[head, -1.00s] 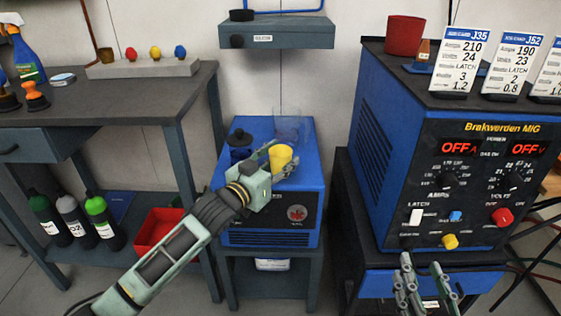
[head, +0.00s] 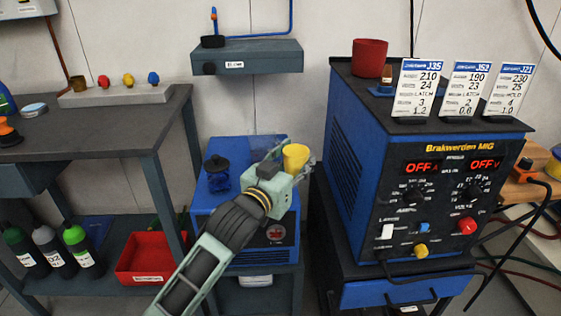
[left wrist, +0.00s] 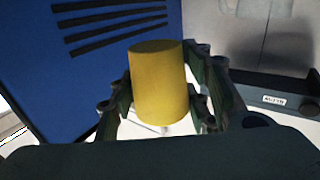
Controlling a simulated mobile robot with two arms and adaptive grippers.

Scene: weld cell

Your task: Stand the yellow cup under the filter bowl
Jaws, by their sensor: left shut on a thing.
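The yellow cup (head: 296,157) is upright in my left gripper (head: 291,165), in front of the blue cabinet's right back corner. In the left wrist view the cup (left wrist: 158,85) sits between the two fingers of my left gripper (left wrist: 158,100), which is shut on it. The filter bowl (head: 264,148) appears as a faint clear shape left of the cup, below the wall shelf and partly behind my gripper. The cup is beside it, not under it. A faint clear shape also shows at the top right of the left wrist view. My right gripper is out of view.
The blue welder (head: 345,165) stands close to the cup's right. The grey wall shelf (head: 262,58) is above; a workbench (head: 110,125) is at left.

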